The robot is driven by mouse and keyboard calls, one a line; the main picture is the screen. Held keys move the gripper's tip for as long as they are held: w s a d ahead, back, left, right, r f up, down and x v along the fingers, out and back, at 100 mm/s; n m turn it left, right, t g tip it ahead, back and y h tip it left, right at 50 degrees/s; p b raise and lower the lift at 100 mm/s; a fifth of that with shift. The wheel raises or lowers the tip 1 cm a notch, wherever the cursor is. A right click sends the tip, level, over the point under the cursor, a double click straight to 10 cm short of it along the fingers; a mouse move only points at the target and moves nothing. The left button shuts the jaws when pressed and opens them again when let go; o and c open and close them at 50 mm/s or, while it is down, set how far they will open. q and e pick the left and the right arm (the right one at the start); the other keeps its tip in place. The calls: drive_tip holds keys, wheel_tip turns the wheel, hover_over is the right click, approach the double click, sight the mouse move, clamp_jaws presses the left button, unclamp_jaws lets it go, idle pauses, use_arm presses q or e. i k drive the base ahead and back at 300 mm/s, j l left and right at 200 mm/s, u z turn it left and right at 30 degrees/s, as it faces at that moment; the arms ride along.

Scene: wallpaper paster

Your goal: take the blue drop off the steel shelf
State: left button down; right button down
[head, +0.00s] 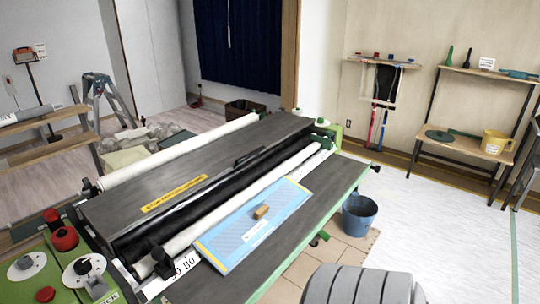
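The drop's far edge lies close to a long white roller (195,230).
The machine's dark top (190,165) carries a yellow strip. Green panels with red knobs (65,238) stand at the left. A blue bucket (359,215) stands on the floor beyond the shelf's right end. The white floor (440,230) at the right is mostly clear.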

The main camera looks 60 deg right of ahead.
sight(224, 245)
drive_tip(key=z, duration=1.95)
